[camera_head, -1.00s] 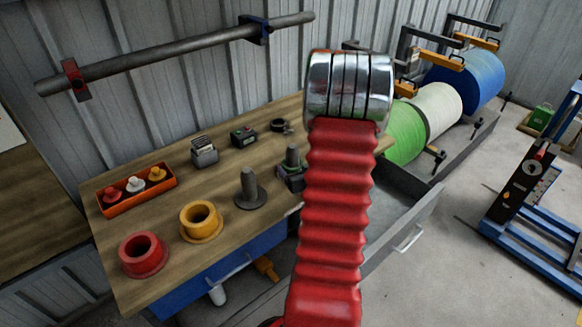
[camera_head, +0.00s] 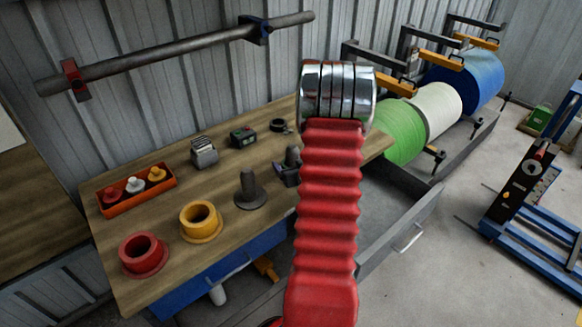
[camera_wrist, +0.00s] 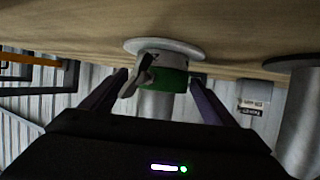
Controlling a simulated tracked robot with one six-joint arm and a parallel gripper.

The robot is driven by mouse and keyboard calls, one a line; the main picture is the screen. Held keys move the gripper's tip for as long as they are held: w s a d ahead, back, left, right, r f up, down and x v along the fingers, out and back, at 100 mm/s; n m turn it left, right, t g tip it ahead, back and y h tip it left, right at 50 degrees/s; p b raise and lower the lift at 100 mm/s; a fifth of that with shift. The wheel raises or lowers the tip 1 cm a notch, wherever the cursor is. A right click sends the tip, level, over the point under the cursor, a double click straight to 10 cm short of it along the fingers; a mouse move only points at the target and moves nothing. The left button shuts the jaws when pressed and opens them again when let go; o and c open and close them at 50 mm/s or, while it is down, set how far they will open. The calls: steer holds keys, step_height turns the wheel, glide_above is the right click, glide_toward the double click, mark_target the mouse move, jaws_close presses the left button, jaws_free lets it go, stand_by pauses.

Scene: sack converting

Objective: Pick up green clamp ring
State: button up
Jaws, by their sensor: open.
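The green clamp ring (camera_wrist: 173,80) shows in the wrist view, with a dark and metal clamp part on its left side. It sits around a grey post (camera_wrist: 156,104) close to the post's round flange (camera_wrist: 165,47). My gripper (camera_wrist: 160,77) is open, with one finger on each side of the ring. I cannot tell whether either finger touches it. In the head view the post (camera_head: 293,155) stands on the bench beside my red arm, which hides most of my gripper and the ring.
The wooden bench (camera_head: 150,237) also holds a second flanged post (camera_head: 249,190), a yellow collar (camera_head: 201,222), a red collar (camera_head: 143,255), an orange tray (camera_head: 103,207) and small devices along the back. Large rolls (camera_head: 437,108) stand behind on the right. An open drawer (camera_head: 405,232) juts out right.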

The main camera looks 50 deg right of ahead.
steer(key=shift+c, duration=0.2)
steer(key=c, duration=1.5)
